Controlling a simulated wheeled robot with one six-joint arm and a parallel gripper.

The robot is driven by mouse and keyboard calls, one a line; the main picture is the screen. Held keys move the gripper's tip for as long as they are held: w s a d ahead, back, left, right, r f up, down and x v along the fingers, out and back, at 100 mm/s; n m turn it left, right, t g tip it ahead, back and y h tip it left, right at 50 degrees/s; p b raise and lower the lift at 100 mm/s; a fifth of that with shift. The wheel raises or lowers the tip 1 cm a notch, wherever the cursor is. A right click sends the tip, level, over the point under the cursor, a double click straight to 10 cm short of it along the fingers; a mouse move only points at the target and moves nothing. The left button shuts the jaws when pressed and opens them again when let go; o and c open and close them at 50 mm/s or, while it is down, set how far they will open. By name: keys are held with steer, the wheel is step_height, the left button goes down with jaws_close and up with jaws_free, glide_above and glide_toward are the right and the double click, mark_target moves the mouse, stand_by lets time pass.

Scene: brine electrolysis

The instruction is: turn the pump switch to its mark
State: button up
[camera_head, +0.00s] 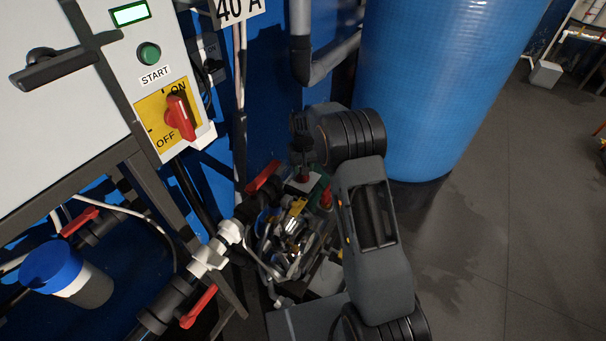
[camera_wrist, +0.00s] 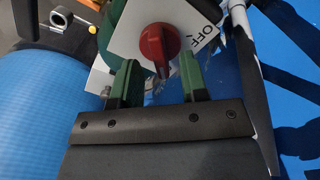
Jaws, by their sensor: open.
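In the wrist view, a red rotary knob (camera_wrist: 158,45) sits on a white plate (camera_wrist: 130,32) with the printed word OFF to its right. The knob's narrow grip points down in the picture, away from OFF. My gripper (camera_wrist: 160,74) is open, one green finger on each side of the grip's lower end. I cannot tell whether a finger touches it. Any other mark on the plate is hidden or out of view.
A yellow ON/OFF panel with a red switch (camera_head: 180,118) is on the cabinet at left. A blue tank (camera_head: 430,80) stands at right behind my arm. Red-handled valves (camera_head: 199,306) and pipes crowd the lower left.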

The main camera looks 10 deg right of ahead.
steer(key=shift+f, duration=1.65)
jaws_close()
